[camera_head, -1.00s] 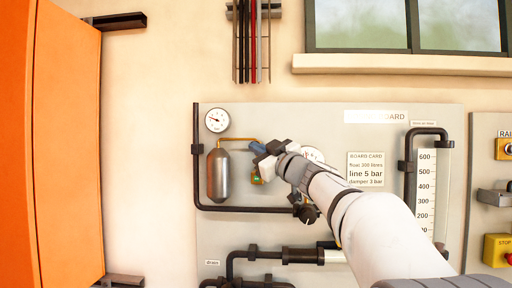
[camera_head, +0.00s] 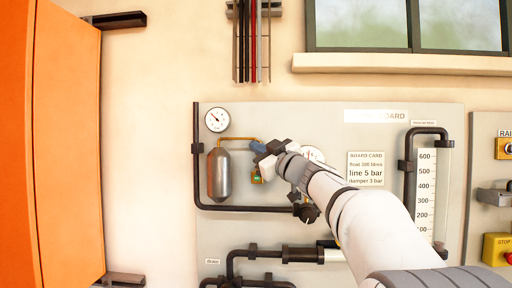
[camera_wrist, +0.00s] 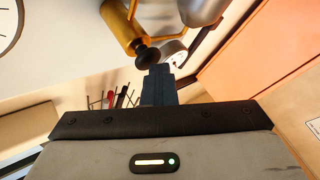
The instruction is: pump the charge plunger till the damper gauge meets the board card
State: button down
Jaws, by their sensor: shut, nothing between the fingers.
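The damper gauge (camera_head: 217,119) is a round white dial above the grey metal cylinder (camera_head: 218,176); its needle tilts to the upper left, its figures too small to read. The board card (camera_head: 366,169) reads "float 300 litres, line 5 bar, damper 3 bar". In the wrist view, a black knob (camera_wrist: 148,57), seemingly the charge plunger, sticks out of a brass body (camera_wrist: 122,25). My gripper (camera_wrist: 158,75) is shut and empty, its dark blue fingertips at the knob; I cannot tell whether they touch. In the head view my gripper (camera_head: 253,147) hides the knob.
Black pipes (camera_head: 245,208) run around the cylinder and below. A second dial (camera_head: 313,154) is partly hidden behind my arm. A level scale (camera_head: 427,195) stands right of the card. An orange cabinet (camera_head: 65,150) stands at the left.

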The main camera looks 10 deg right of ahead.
jog(key=shift+s+a+f+b, duration=0.15)
jog(key=shift+s+a, duration=0.15)
jog(key=shift+s, duration=0.6)
jog(key=shift+s+a+r+b, duration=0.15)
jog(key=shift+s+a, duration=0.1)
jog(key=shift+s, duration=0.65)
jog(key=shift+f, duration=0.1)
jog(key=s, duration=0.1)
jog(key=s+a, duration=0.1)
jog(key=s, duration=0.2)
jog(key=shift+s+a, duration=0.3)
jog(key=shift+s, duration=0.1)
